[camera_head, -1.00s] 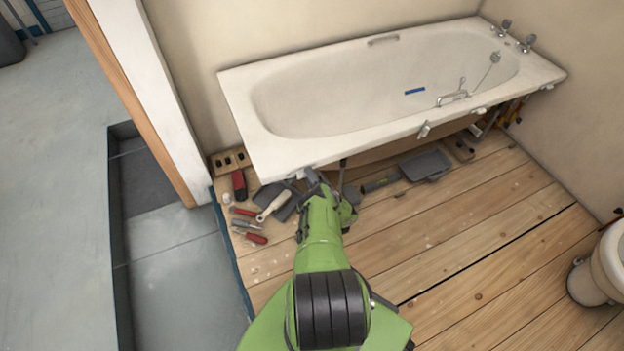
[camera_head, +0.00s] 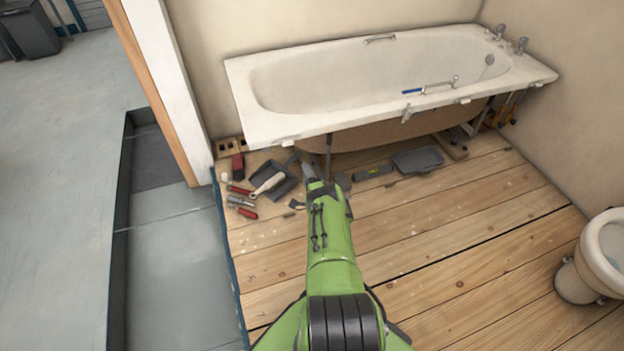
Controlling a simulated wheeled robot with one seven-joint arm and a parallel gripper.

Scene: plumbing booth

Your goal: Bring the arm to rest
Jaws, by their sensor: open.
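My green arm reaches forward over the wooden floor from the bottom middle. My gripper (camera_head: 313,178) is at its far end, small and dark, in front of the near left end of the bath. Its jaws are partly hidden by the arm, and I see nothing held in them. It appears to be over the floorboards beside the loose tools, apart from the bath rim.
A white bath (camera_head: 300,132) stands along the wall. Hand tools (camera_head: 241,203), a dustpan (camera_head: 284,186) and a grey tray (camera_head: 418,160) lie on the floor before it. A toilet (camera_head: 598,255) stands at right, a floor recess (camera_head: 172,262) at left. Boards (camera_head: 450,235) between are clear.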

